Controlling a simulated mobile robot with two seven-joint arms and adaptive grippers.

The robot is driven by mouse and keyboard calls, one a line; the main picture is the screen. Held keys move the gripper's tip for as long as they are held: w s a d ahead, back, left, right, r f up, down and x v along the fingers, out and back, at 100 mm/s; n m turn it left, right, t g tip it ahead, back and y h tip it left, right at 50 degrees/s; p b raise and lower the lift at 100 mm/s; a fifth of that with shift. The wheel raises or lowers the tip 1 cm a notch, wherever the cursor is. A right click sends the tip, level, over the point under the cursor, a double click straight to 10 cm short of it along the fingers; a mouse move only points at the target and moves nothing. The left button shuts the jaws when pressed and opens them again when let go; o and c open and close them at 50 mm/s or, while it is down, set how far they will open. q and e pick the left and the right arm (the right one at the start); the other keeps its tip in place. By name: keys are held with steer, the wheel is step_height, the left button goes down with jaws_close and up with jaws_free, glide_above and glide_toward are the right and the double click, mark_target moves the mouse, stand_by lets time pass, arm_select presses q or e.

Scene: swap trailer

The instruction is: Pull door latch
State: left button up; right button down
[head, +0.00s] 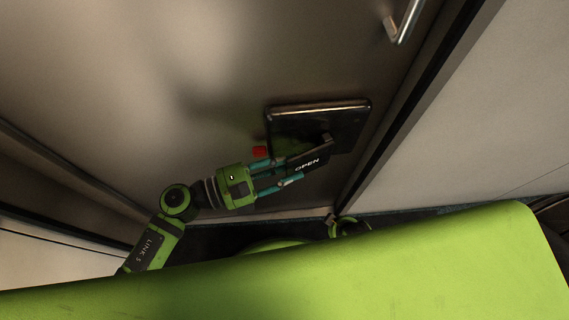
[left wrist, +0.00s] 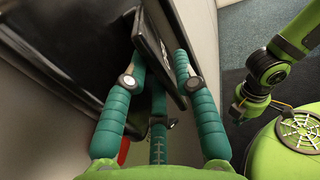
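The door (head: 130,70) is a grey panel filling the upper left of the head view.
A metal handle (head: 402,22) is on the door above the latch. A dark door edge runs beside a pale wall (head: 500,110) on the right. A large green surface, mine, covers the bottom of the head view. Grey floor (left wrist: 245,40) shows at the right in the left wrist view.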

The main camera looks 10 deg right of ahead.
arm_select(q)
steer(key=s+a, duration=0.2)
steer(key=a, duration=1)
steer(key=shift+d, duration=0.1)
